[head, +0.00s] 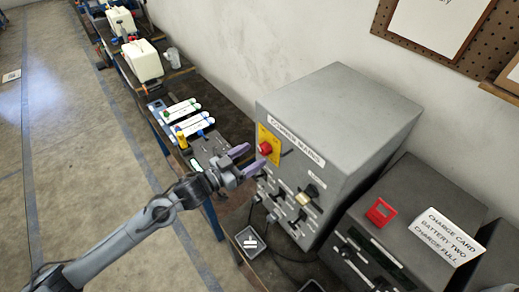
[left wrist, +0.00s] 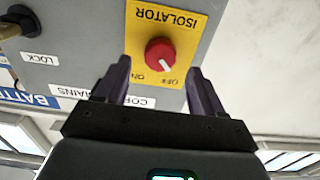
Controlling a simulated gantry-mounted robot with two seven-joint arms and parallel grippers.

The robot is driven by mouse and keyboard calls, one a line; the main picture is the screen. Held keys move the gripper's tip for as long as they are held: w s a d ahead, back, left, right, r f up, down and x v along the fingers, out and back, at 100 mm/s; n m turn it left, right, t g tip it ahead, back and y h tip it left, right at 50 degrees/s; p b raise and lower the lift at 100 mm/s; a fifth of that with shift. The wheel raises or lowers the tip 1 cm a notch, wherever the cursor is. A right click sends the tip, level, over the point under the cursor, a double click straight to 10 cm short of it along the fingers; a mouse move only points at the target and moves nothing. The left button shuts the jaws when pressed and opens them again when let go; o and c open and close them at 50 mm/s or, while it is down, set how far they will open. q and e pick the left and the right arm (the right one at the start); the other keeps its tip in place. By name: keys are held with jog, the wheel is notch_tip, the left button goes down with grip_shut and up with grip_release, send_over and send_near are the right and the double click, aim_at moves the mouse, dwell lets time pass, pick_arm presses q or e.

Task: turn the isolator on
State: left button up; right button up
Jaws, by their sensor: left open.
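The isolator is a round red knob (head: 266,148) on a yellow plate, on the front of a grey cabinet (head: 335,110). In the left wrist view the knob (left wrist: 160,53) appears upside down, with ON and OFF lettering beside it. Its short white mark points to the lower right, on the side of the OFF lettering. My left gripper (head: 248,160) is open in front of the plate, and its fingers (left wrist: 158,80) appear either side of the knob's line. I cannot tell whether they touch it; nothing is between them. My right gripper is not in view.
A dark charger unit with a red device (head: 381,212) and a card (head: 446,236) stands at right. A bench with tubes (head: 180,112) extends behind my left arm.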

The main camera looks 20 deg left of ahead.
aim_at(261, 150)
pick_arm(q)
jog(key=shift+x, duration=1.95)
jog(key=c, duration=1.1)
jog(key=shift+o, duration=0.2)
